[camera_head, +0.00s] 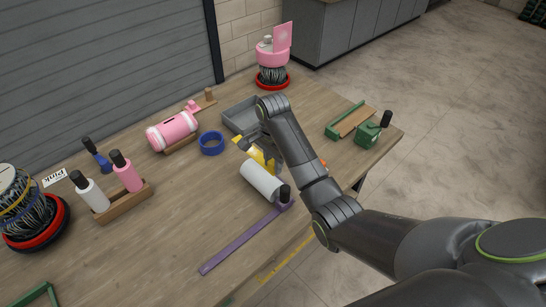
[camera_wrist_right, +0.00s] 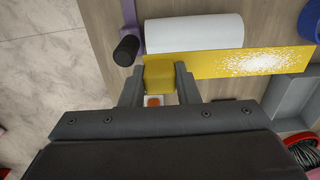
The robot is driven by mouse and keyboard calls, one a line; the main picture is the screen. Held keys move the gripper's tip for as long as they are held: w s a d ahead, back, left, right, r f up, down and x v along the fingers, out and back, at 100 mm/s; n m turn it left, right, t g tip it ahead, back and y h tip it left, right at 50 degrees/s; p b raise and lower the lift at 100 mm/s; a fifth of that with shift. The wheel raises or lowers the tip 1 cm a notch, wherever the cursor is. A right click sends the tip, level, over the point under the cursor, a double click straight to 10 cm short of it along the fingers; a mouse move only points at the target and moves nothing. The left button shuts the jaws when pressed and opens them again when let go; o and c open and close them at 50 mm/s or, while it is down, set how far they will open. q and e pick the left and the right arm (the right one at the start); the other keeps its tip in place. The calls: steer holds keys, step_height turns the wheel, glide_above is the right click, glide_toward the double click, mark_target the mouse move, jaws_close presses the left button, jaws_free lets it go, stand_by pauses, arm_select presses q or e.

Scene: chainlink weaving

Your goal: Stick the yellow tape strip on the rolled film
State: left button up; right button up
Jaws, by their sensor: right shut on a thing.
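The rolled film (camera_head: 261,178) is a white cylinder lying on the table; it also shows at the top of the right wrist view (camera_wrist_right: 195,35). The yellow tape strip (camera_head: 262,157) is flat and long with a bright glare patch; in the right wrist view (camera_wrist_right: 215,65) it runs alongside the roll, overlapping its near edge in the picture. Whether they touch, I cannot tell. My right gripper (camera_wrist_right: 159,78) is shut on a yellow block-like end (camera_wrist_right: 158,72) at the strip. In the head view the right arm partly hides the strip. My left gripper is not in view.
A purple bar (camera_head: 240,242) with a black knob (camera_head: 285,192) lies beside the roll. A grey tray (camera_head: 232,116) and blue tape ring (camera_head: 211,143) are behind. A green tool (camera_head: 367,134) stands right, a bottle rack (camera_head: 125,201) left.

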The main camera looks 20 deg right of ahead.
mark_target(273, 172)
steer(key=shift+f, duration=0.95)
step_height(273, 172, down, 2)
steer(key=shift+f+b, duration=0.2)
steer(key=shift+b, duration=0.15)
steer(key=shift+f, duration=0.75)
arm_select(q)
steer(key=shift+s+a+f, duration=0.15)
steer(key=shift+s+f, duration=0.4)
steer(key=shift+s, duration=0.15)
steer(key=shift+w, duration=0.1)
arm_select(e)
steer(key=shift+f, duration=0.15)
steer(key=o, duration=1)
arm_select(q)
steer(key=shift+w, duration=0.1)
